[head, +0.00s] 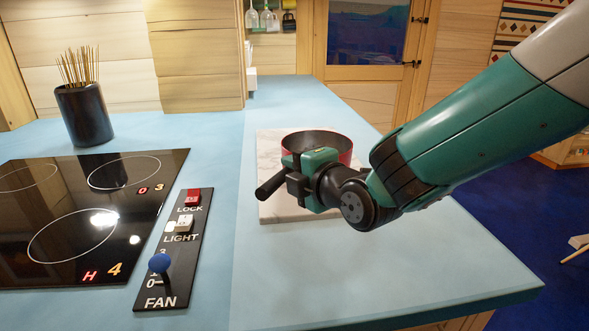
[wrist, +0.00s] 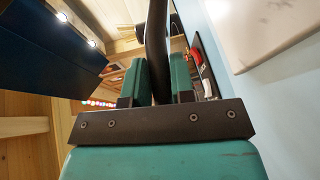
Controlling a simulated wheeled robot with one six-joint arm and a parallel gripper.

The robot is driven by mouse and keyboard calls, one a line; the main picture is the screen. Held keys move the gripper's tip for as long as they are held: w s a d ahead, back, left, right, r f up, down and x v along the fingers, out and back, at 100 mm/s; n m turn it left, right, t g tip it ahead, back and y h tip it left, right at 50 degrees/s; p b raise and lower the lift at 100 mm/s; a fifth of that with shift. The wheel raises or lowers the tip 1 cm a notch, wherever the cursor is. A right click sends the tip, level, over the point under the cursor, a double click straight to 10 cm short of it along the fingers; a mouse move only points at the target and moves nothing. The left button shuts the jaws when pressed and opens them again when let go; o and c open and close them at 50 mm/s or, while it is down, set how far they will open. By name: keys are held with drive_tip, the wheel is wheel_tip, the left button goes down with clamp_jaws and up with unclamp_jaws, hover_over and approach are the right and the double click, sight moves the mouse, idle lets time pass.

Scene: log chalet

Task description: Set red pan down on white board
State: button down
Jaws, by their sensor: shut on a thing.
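The red pan (head: 345,147), dark inside, is upright over the white marble board (head: 272,205) in the head view. My gripper (head: 296,175) is shut on the pan's black handle (head: 270,187), whose end sticks out to the left. In the wrist view the dark handle (wrist: 157,45) runs between the two green fingers of my gripper (wrist: 158,80). The board (wrist: 262,30) also shows at the upper right there. My gripper and wrist hide part of the pan and board. I cannot tell whether the pan's base touches the board.
A black cooktop (head: 85,205) lies at the left, with a control panel (head: 178,245) bearing switches and a blue knob beside it. A black pot of sticks (head: 84,115) stands behind. The blue counter (head: 330,275) is clear before the board and ends at the right.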

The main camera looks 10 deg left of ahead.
drive_tip(key=shift+f+b, duration=0.2)
drive_tip(key=shift+b, duration=0.25)
drive_tip(key=c, duration=0.9)
unclamp_jaws()
drive_tip(key=shift+f, duration=0.3)
drive_tip(key=b+v, duration=0.6)
drive_tip(key=v, duration=1.1)
drive_tip(key=s+d+f+m+g+h, duration=0.1)
drive_tip(key=f+m, duration=0.1)
drive_tip(key=m, duration=0.1)
drive_tip(key=s+d+f+m+g+h, duration=0.1)
drive_tip(key=s+d+m+g, duration=0.1)
drive_tip(key=m, duration=0.1)
drive_tip(key=s+d+f+m+g+h, duration=0.1)
drive_tip(key=f+m+g, duration=0.1)
drive_tip(key=m, duration=0.1)
drive_tip(key=shift+s+d+f, duration=0.25)
drive_tip(key=shift+f, duration=0.1)
drive_tip(key=s+d+f+m+g+h, duration=0.35)
drive_tip(key=s+d+m+g, duration=0.25)
drive_tip(key=s+m, duration=0.35)
drive_tip(key=shift+m+g, duration=0.3)
drive_tip(key=shift+m, duration=0.25)
drive_tip(key=r+p, duration=1.5)
drive_tip(key=shift+d, duration=0.3)
